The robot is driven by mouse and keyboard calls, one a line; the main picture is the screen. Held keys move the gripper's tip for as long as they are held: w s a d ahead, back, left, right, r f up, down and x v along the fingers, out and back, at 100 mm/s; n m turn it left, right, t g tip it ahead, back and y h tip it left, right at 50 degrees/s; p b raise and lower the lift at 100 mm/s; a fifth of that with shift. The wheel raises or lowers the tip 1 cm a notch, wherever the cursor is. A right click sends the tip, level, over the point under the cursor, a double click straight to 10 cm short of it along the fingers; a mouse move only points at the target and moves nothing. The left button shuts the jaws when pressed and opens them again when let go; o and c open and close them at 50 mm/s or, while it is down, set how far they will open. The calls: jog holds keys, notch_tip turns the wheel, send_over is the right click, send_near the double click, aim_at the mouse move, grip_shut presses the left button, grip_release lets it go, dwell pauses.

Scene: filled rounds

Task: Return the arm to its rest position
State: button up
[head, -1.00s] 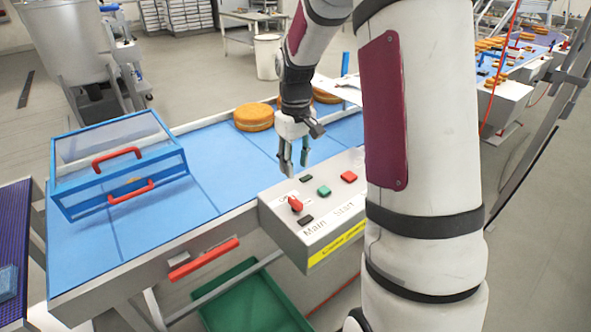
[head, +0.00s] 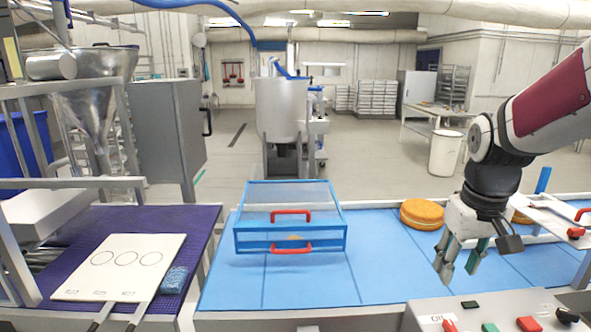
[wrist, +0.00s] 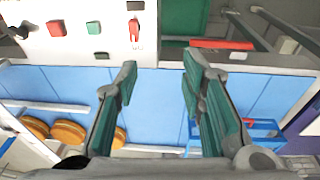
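My gripper (head: 457,262) hangs fingers-down at the right of the head view, above the blue conveyor belt (head: 385,270) and close to the control box (head: 470,310). In the wrist view its two green-grey fingers (wrist: 157,95) stand apart with nothing between them. The arm reaches in from the upper right of the head view. In the wrist view, the control box (wrist: 75,32) with its red and green buttons and red switch lies beyond the fingertips.
A blue-framed guard (head: 290,218) with red handles stands on the belt. Round cakes (head: 421,213) lie behind my gripper. A white board with circles (head: 120,267) and a blue sponge (head: 174,279) lie on the purple mat (head: 195,225) at left.

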jog(key=s+a+r+t, duration=0.2)
jog(key=s+a, duration=0.3)
jog(key=s, duration=0.3)
jog(key=s+a+r+t, duration=0.1)
jog(key=s+a+r, duration=0.3)
jog(key=s, duration=0.4)
jog(key=shift+a+r+t+y, duration=0.25)
jog(key=shift+a+t+y, duration=0.15)
jog(key=shift+a, duration=0.15)
jog(key=shift+c, duration=0.4)
